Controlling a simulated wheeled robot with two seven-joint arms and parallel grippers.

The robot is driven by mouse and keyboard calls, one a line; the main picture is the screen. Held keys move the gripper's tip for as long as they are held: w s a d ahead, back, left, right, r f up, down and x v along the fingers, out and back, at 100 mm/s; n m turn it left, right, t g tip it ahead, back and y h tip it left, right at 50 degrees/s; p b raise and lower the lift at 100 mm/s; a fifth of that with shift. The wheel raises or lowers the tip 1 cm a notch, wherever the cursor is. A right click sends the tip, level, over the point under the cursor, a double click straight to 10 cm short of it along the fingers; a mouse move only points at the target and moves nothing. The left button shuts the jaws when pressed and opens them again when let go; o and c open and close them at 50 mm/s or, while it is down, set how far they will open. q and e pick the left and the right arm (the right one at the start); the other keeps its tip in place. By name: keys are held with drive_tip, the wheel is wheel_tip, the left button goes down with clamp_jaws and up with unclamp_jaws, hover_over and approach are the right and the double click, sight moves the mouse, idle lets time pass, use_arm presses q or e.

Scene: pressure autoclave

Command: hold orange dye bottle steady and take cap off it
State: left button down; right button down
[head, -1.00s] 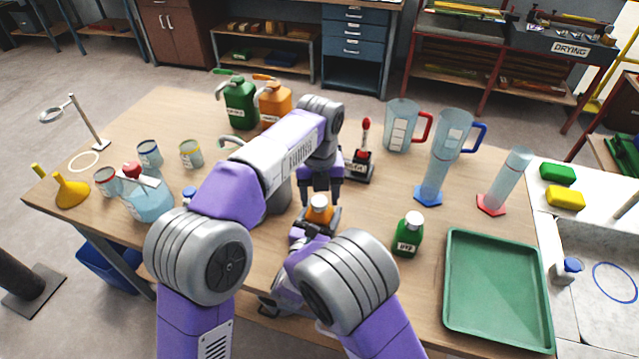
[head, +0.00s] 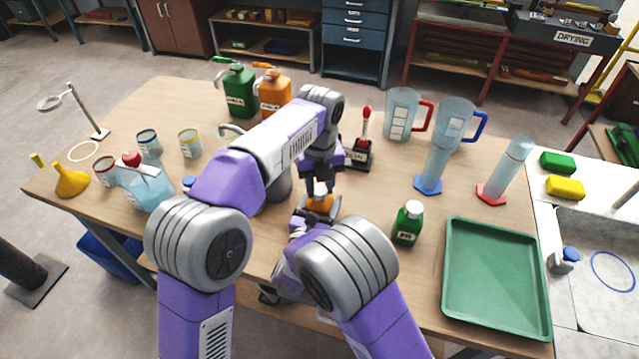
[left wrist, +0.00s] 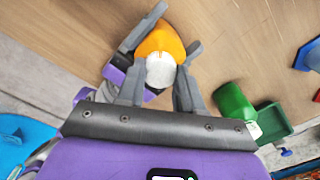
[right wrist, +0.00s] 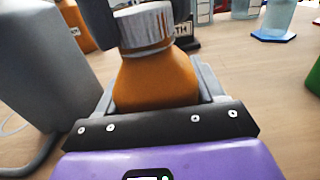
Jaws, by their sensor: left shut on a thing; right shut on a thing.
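The orange dye bottle (head: 319,204) stands upright near the table's front edge, with its ribbed white cap (right wrist: 143,27) at the neck. My left gripper (head: 320,184) reaches down from above and is shut on the cap; its fingers flank the cap in the left wrist view (left wrist: 160,75). My right gripper (right wrist: 155,85) is shut on the orange body from the near side, below the cap. In the right wrist view the cap's lower rim meets the orange shoulder with no clear gap. I cannot tell whether the cap is loosened.
A green bottle (head: 408,224) and a green tray (head: 452,315) are to the right. A stand with a red top (head: 364,130) is behind. A grey vessel (right wrist: 40,75) stands close on the left in the right wrist view.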

use_arm(q)
drive_tip(key=n, duration=0.3)
drive_tip(key=shift+n, duration=0.4)
drive_tip(key=n, duration=0.3)
drive_tip(key=shift+n, duration=0.4)
drive_tip(key=n, duration=0.7)
drive_tip(key=shift+r+n, duration=0.1)
drive_tip(key=shift+n, duration=0.2)
drive_tip(key=n, duration=1.3)
drive_tip(key=shift+n, duration=0.4)
drive_tip(key=n, duration=1.1)
drive_tip(key=shift+n, duration=0.4)
drive_tip(key=n, duration=1.1)
drive_tip(key=shift+r, duration=0.1)
